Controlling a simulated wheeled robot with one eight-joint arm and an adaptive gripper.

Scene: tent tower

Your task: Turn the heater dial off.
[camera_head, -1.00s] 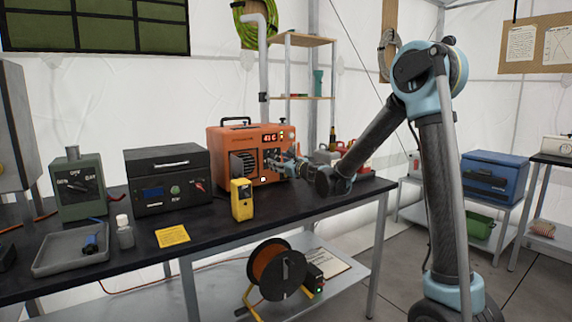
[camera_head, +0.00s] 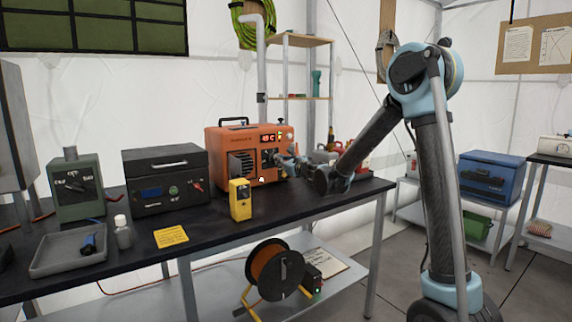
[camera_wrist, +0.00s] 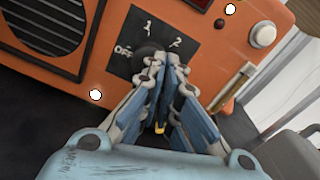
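The orange heater (camera_head: 216,143) stands on the black bench with a lit red display. In the wrist view its front (camera_wrist: 105,85) fills much of the picture. A dark panel there is marked OFF, 1 and 2. The dial (camera_wrist: 146,54), a dark knob, shows partly beside the OFF mark. My gripper (camera_wrist: 170,64) is in front of the panel, its fingertips drawn together just right of the knob and covering part of it. I cannot tell whether they touch it or where the dial points. In the head view my gripper (camera_head: 280,161) is at the heater's right front.
A yellow handheld device (camera_head: 240,203) stands in front of the heater. A black box (camera_head: 165,165) and a green dial unit (camera_head: 76,190) stand to the left. Bottles and other items crowd the bench behind my wrist.

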